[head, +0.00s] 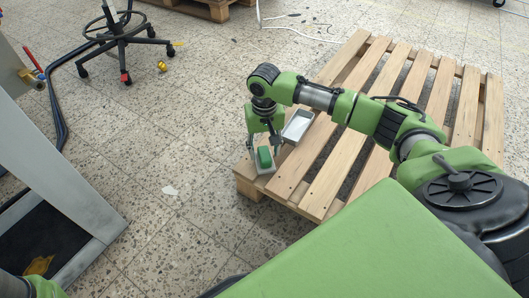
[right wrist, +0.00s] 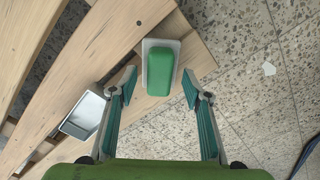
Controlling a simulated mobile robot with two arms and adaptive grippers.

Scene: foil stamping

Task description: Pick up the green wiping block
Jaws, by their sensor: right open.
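The green wiping block (head: 264,157) sits in a small light grey holder (head: 266,171) on the near left corner of a wooden pallet. In the right wrist view the green wiping block (right wrist: 160,72) lies ahead of and between the fingertips, on its pale holder (right wrist: 148,43). My right gripper (head: 264,146) is over the block, pointing down. In the right wrist view my right gripper (right wrist: 159,86) is open, with a finger on each side of the block's near end and gaps between. My left gripper is not visible; only a bit of green arm shows at the lower left.
A metal tray (head: 298,125) lies on the wooden pallet (head: 325,168) behind the block; it also shows in the right wrist view (right wrist: 84,115). A grey machine frame (head: 62,170) stands at the left. A wheeled chair (head: 120,40) is at the back. Tiled floor between is mostly clear.

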